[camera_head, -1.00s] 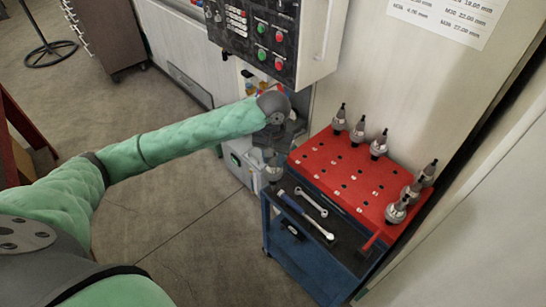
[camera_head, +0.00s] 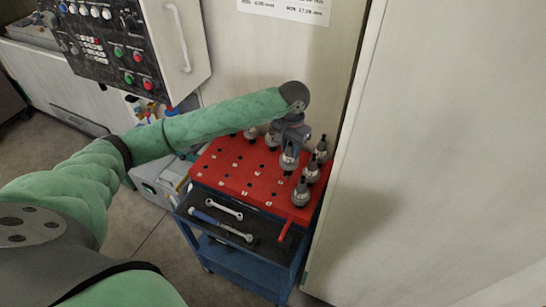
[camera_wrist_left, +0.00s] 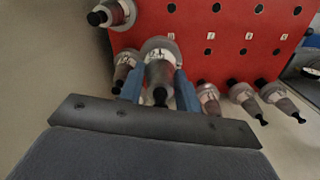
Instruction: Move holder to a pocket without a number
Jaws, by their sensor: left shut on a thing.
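The held holder (camera_head: 288,160) is a grey and silver tool holder with a dark tip. My left gripper (camera_head: 291,143) is shut on it over the right part of the red pocket board (camera_head: 228,180). The left wrist view shows the holder (camera_wrist_left: 160,68) between the blue fingers (camera_wrist_left: 158,88); whether its base touches the board is hidden. The board has rows of dark holes, many with small white number labels (camera_wrist_left: 246,36). Other holders stand along the right edge, including a front one (camera_head: 300,192), and along the back edge (camera_head: 250,133). My right gripper is not seen.
The board tops a blue cart (camera_head: 235,262) with wrenches (camera_head: 222,224) on a dark shelf below. A pale wall (camera_head: 370,150) is close behind and right. A control panel (camera_head: 120,45) hangs at upper left. The board's middle and left pockets look empty.

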